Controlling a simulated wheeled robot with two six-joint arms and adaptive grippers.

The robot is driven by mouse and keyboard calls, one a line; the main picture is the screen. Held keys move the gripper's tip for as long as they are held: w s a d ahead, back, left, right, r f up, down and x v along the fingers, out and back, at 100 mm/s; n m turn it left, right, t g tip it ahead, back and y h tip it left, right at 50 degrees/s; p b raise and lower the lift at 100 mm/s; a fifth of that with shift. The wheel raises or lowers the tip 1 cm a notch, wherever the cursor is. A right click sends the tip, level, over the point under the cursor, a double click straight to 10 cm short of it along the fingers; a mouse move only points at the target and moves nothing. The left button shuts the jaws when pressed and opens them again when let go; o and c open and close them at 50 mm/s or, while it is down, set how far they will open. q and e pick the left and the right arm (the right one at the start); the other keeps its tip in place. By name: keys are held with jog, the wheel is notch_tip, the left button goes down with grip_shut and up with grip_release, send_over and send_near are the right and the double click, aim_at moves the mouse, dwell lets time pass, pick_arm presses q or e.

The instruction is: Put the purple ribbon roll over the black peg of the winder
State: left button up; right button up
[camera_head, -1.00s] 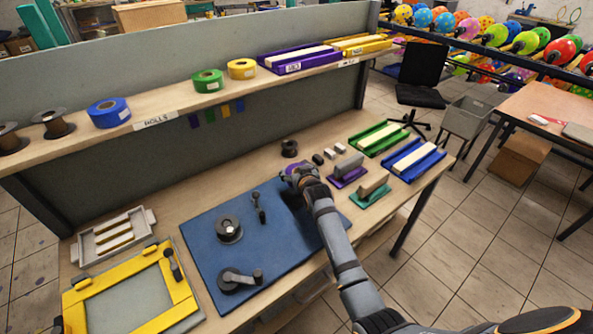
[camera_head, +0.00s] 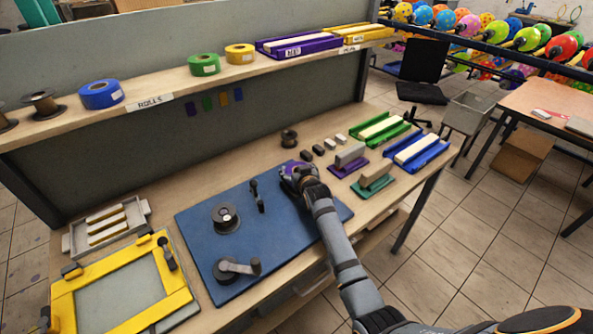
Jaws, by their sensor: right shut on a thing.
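My right gripper (camera_head: 295,174) is shut on the purple ribbon roll (camera_head: 288,168), over the far right part of the blue board (camera_head: 192,238). The gripper hides most of the roll. A dark lever (camera_head: 257,196) stands between this disc and the gripper, and a crank (camera_head: 238,267) sits nearer the front. I cannot tell which part is the winder's black peg. The roll is apart from the disc. I cannot tell its height above the board. My left gripper is not in view.
A yellow frame (camera_head: 66,308) and grey tray (camera_head: 145,207) lie left of the board. A small dark spool (camera_head: 289,138), several small blocks, a purple-based stamp (camera_head: 349,158) and a green-based stamp (camera_head: 373,179) are behind and right of my gripper. The shelf (camera_head: 60,122) holds rolls.

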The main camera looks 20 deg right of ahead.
jog(key=shift+s+f, duration=0.2)
jog(key=shift+f, duration=0.4)
jog(key=shift+s+f, duration=0.15)
jog(key=shift+f, duration=0.45)
jog(key=o, duration=1.3)
jog(key=shift+c, duration=0.2)
jog(key=shift+a, duration=0.1)
jog(key=shift+s, duration=0.45)
jog(key=v, duration=0.3)
jog(key=r+v, duration=0.1)
jog(key=v, duration=0.3)
jog(key=w+r+v, duration=0.1)
jog(key=v, duration=0.2)
jog(key=shift+s+r, duration=0.25)
jog(key=shift+s, duration=0.2)
jog(key=shift+s+r, duration=0.25)
